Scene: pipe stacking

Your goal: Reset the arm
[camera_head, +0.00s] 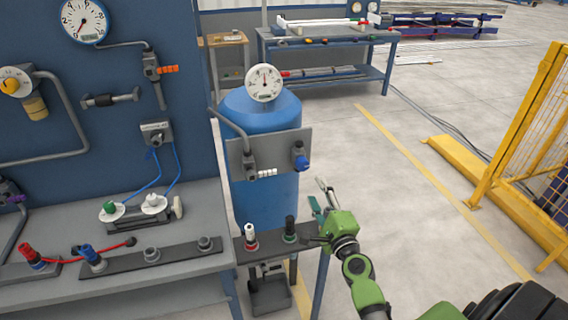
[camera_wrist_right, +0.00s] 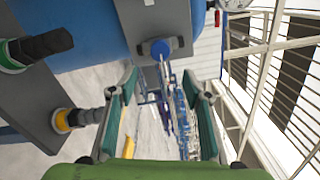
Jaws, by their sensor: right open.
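My right arm comes in from the lower right in the head view. Its green gripper (camera_head: 319,209) is open and empty, in the air beside the right end of the dark fixture strip and in front of the blue tank. In the right wrist view the two teal-padded fingers of the same gripper (camera_wrist_right: 161,115) stand wide apart with nothing between them. Beyond them show the floor and, farther off, the blue valve knob (camera_wrist_right: 160,48) on the grey plate. My left gripper is not in view.
A workbench (camera_head: 150,290) with fittings and a gauge panel (camera_head: 95,100) stands on the left. The blue tank (camera_head: 265,195) with a grey plate stands behind my gripper. A yellow fence (camera_head: 530,130) is on the right. Open floor (camera_head: 420,230) lies between.

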